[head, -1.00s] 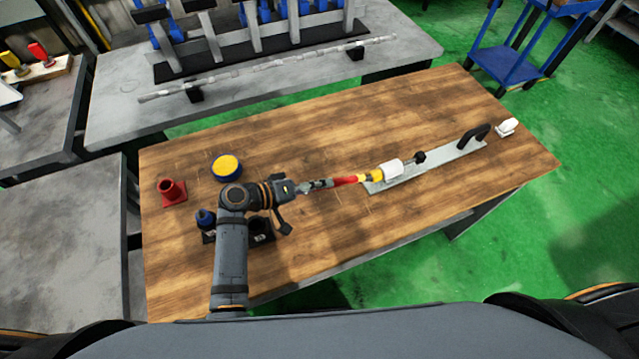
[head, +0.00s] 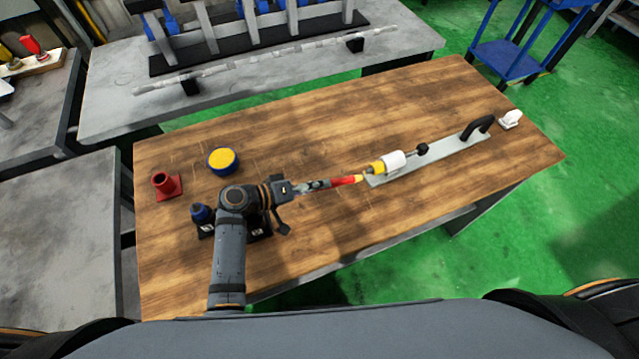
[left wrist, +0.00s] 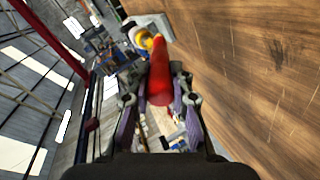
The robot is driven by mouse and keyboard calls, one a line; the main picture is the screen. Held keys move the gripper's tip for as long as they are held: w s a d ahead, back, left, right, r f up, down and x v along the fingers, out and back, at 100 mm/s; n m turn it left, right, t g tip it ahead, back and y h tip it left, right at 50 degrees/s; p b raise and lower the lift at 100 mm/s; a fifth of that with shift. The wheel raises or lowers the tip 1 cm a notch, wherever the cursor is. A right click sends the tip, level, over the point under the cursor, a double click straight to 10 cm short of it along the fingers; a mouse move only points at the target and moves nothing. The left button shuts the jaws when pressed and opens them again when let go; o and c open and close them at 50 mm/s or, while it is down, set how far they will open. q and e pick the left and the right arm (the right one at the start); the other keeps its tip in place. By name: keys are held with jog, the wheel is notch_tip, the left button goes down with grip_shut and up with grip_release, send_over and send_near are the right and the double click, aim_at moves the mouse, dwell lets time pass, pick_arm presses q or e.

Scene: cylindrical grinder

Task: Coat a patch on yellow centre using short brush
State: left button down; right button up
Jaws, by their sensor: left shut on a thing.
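My left gripper (head: 312,186) is shut on the short brush (head: 343,181), which has a red handle and a pale yellow tip. The brush points right, toward the yellow centre (head: 377,167), beside a white cylinder (head: 393,161) on a grey plate (head: 440,149). The brush tip is close to the yellow part; I cannot tell whether they touch. In the left wrist view the red handle (left wrist: 160,80) runs forward between the fingers, with the yellow and white parts just beyond it. The bristles are not clear. My right gripper is not in view.
A blue tin with a yellow top (head: 222,160) and a red holder (head: 165,184) stand at the table's left. A blue bottle (head: 200,213) stands near my arm. The plate has a black handle (head: 478,127); a white object (head: 510,119) is at far right.

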pick_arm(q)
jog(key=shift+s+a, duration=0.3)
jog(key=shift+a, duration=0.55)
jog(key=shift+s+a, duration=0.35)
jog(key=shift+a, duration=0.5)
jog(key=shift+s+a, duration=0.3)
jog(key=shift+a, duration=0.65)
jog(key=shift+s+a, duration=0.3)
jog(key=shift+a, duration=0.4)
jog(key=shift+s+a, duration=0.25)
jog(key=shift+a, duration=0.4)
jog(key=shift+d, duration=0.1)
